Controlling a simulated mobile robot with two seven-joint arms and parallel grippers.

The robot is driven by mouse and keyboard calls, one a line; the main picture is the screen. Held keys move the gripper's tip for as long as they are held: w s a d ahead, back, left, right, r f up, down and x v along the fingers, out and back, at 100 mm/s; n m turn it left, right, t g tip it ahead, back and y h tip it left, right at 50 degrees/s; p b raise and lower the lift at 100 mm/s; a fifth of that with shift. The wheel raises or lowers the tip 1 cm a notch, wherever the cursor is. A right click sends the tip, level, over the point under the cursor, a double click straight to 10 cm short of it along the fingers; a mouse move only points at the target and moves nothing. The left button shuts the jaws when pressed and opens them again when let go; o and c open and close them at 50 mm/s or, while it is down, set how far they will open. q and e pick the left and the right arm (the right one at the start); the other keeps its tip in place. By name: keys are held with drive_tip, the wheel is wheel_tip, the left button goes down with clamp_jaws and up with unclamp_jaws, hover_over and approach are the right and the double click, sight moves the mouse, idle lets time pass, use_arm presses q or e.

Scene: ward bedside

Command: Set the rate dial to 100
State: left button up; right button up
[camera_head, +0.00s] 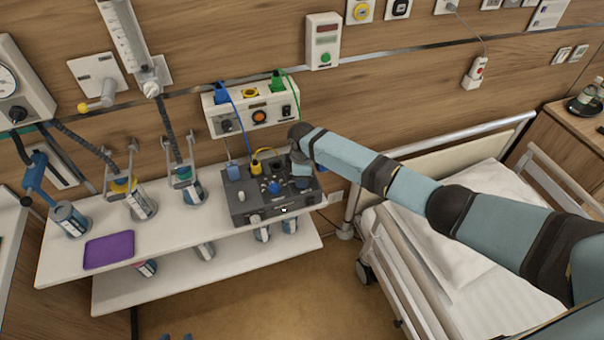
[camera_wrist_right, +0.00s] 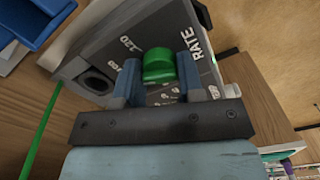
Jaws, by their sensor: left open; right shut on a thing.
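The grey control box (camera_head: 240,208) stands on the white shelf in the head view. The right wrist view shows its face (camera_wrist_right: 100,45) close up, with the word RATE and a ring of numbers, 120 among them. The green rate dial (camera_wrist_right: 159,66) sits between the two blue fingers of my right gripper (camera_wrist_right: 160,75), which is shut on it. The dial's pointer is not visible, so its setting cannot be read. In the head view my right gripper (camera_head: 302,173) covers the dial. Only the fingertips of my left gripper (camera_head: 176,337) show at the bottom edge, apart and empty.
A purple mat (camera_head: 109,250) lies on the shelf (camera_head: 180,244) left of the box. Jars and hoses stand behind it. A white socket unit (camera_head: 252,112) with blue and green cables hangs above the box. A bed (camera_head: 460,240) stands at right.

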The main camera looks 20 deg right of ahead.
use_arm(q)
drive_tip(key=shift+w+d, duration=0.1)
use_arm(e)
drive_tip(key=o, duration=0.9)
use_arm(q)
drive_tip(key=shift+w, duration=0.15)
use_arm(e)
drive_tip(key=shift+r, duration=0.15)
drive_tip(key=shift+r, duration=0.3)
use_arm(q)
drive_tip(key=shift+w+f+b, duration=0.2)
drive_tip(key=shift+f+b, duration=0.3)
drive_tip(key=shift+b, duration=0.4)
use_arm(e)
wheel_tip(320, 180, up, 13)
drive_tip(key=shift+d, duration=0.1)
